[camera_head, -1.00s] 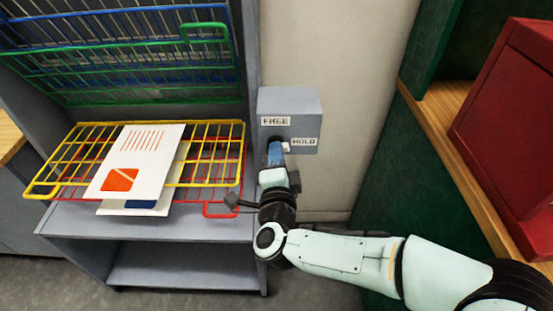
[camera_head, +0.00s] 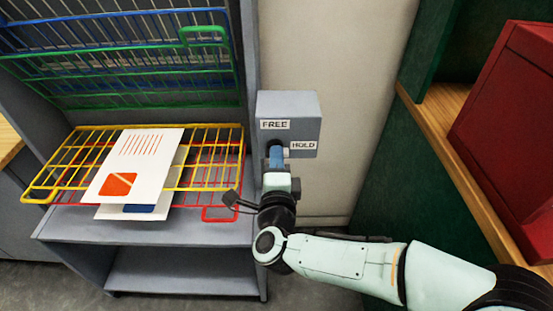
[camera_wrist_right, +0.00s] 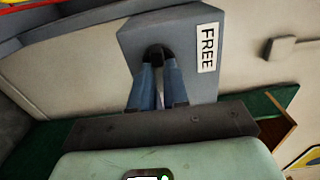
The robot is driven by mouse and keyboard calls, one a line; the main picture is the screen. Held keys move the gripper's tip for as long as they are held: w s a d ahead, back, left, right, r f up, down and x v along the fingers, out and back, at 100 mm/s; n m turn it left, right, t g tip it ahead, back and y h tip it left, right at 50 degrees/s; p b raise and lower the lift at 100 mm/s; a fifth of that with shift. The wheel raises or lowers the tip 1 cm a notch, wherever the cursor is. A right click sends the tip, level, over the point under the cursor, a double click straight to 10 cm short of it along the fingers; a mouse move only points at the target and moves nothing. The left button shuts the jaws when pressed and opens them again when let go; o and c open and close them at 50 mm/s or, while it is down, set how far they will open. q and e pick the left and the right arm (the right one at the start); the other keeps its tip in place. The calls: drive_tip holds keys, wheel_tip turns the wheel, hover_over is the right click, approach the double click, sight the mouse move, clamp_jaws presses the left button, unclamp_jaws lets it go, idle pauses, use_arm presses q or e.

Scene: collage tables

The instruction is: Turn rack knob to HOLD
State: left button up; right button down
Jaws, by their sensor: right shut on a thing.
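The grey knob box (camera_head: 303,106) is on the rack's right side. It carries a FREE label (camera_head: 275,125) at upper left and a HOLD label (camera_head: 303,145) at lower right. My right gripper (camera_head: 276,153) is at the box front, its blue fingers below the FREE label and left of HOLD. In the right wrist view the fingers close on the dark knob (camera_wrist_right: 157,51), beside the FREE label (camera_wrist_right: 208,47). The fingers hide much of the knob, and I cannot tell exactly where it points. My left gripper is not in view.
The rack has a yellow wire shelf (camera_head: 75,165) holding printed sheets (camera_head: 141,165), a red one below, and raised green and blue ones (camera_head: 205,35). A green cabinet with a wooden shelf (camera_head: 437,115) and a red box (camera_head: 515,120) stands at right. Wall lies between.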

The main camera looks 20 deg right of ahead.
drive_tip(key=c, duration=1.1)
unclamp_jaws()
drive_tip(key=shift+s, duration=0.1)
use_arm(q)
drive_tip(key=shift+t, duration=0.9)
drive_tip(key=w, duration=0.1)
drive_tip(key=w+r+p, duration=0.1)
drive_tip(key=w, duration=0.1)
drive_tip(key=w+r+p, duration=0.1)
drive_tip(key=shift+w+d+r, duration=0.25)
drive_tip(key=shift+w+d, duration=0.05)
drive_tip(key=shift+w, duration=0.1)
use_arm(e)
drive_tip(key=v, duration=1.3)
drive_tip(key=shift+s, duration=0.15)
use_arm(q)
drive_tip(key=shift+p, duration=0.3)
